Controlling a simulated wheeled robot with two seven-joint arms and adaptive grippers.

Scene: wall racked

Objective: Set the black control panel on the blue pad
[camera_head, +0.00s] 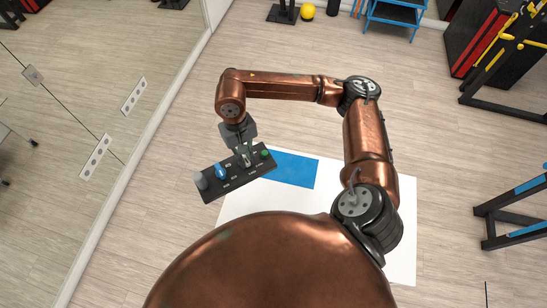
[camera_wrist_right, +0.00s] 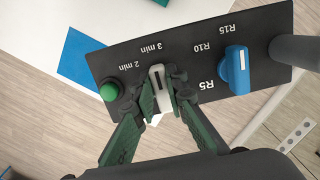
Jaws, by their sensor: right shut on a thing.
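The black control panel (camera_head: 233,175) is a long dark board with a green button, a blue knob and a grey post; it also fills much of the right wrist view (camera_wrist_right: 135,62). My right gripper (camera_head: 245,157) is shut on a small light-tipped switch or knob (camera_wrist_right: 157,78) between the green button and the blue knob. The blue pad (camera_head: 292,169) lies on a white surface, just right of the panel in the head view. The panel's right end overlaps the pad's left edge in that view; the height between them is hard to tell. My left gripper is not in view.
The white surface (camera_head: 400,250) has bare room right of and below the pad. A mirrored wall (camera_head: 110,90) runs along the left. A blue-framed rack (camera_head: 395,18), a yellow ball (camera_head: 308,11) and dark gym frames stand farther off. Much floor is open.

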